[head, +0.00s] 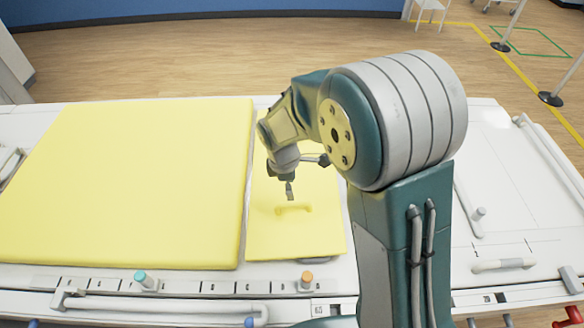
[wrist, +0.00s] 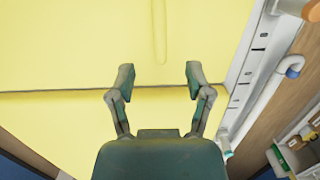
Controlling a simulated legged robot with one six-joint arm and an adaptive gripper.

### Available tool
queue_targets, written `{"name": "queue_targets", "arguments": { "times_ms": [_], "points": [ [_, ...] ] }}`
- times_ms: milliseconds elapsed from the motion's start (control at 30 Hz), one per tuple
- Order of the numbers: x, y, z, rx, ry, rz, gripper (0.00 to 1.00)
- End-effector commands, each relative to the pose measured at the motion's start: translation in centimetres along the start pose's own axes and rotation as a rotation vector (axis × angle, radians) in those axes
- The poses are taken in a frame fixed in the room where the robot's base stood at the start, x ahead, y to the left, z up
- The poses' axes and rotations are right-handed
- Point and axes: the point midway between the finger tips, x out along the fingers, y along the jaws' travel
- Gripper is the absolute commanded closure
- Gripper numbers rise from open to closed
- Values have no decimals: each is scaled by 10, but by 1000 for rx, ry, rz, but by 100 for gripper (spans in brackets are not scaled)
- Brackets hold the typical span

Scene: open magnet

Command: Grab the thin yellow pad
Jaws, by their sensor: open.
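The thin yellow pad (head: 320,235) lies flat on the white table, right of a much larger, thicker yellow pad (head: 130,180). A raised yellow handle (head: 293,208) runs left to right on the thin pad. My gripper (head: 290,190) points down over the thin pad, just behind the handle in the head view; its exact height is unclear. In the wrist view my gripper (wrist: 159,76) is open and empty. The handle (wrist: 160,30) lies ahead, in line with the gap between the fingers. The thin pad (wrist: 80,40) fills the top, the thick pad (wrist: 75,125) the lower part.
The white table (head: 500,215) carries rails and pegs along its near edge, including a teal-capped peg (head: 144,280) and an orange-capped peg (head: 306,280). Another white handle (head: 503,264) is at right. My arm hides the table's middle right. Wooden floor is open behind.

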Motion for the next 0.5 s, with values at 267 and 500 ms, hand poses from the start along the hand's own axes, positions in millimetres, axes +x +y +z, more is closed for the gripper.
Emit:
{"name": "queue_targets", "arguments": {
  "times_ms": [267,500],
  "points": [
    [34,0,0,4,-1,-1,35],
    [67,0,-5,3,-2,-4,35]
  ]
}}
